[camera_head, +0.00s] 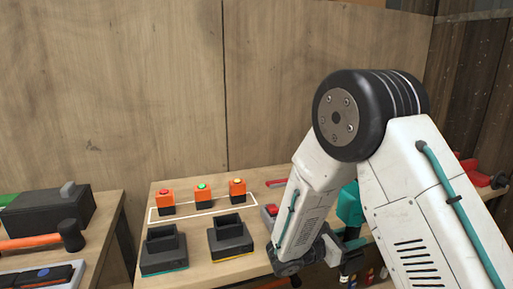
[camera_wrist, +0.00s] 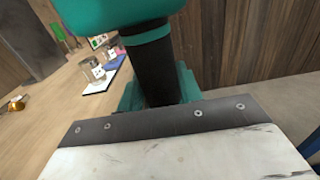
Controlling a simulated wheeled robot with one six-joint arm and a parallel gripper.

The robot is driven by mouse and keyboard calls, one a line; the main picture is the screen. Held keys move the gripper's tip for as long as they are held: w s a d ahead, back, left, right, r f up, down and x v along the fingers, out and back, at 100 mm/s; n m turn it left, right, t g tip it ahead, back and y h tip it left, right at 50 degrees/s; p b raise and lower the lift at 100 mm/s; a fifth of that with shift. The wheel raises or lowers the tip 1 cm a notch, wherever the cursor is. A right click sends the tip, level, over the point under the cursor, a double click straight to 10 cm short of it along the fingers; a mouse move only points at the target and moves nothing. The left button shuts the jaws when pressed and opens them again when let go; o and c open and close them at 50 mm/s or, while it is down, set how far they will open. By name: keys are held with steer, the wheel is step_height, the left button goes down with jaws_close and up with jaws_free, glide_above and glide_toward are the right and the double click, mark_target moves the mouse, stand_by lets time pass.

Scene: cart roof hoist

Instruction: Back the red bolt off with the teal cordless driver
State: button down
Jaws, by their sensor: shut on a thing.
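The teal cordless driver (camera_wrist: 120,22) fills the top of the wrist view, with its black handle (camera_wrist: 150,70) running down behind the dark edge of my gripper (camera_wrist: 160,122). My gripper is shut on this handle; its fingertips are mostly hidden. In the head view, part of the teal driver (camera_head: 350,204) shows between my arm links, above the bench. The driver's tip is out of sight. I cannot make out the red bolt for certain in either view; my arm covers much of the bench's right part.
Orange blocks with red (camera_head: 167,197), green (camera_head: 203,197) and yellow (camera_head: 237,190) tops stand along a white outline. Two black open holders (camera_head: 163,250) (camera_head: 230,237) sit in front. A hammer (camera_head: 45,239) and a black box (camera_head: 45,212) lie on the left bench. A wooden wall closes the back.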

mark_target(358, 204)
steer(key=shift+r, duration=5.4)
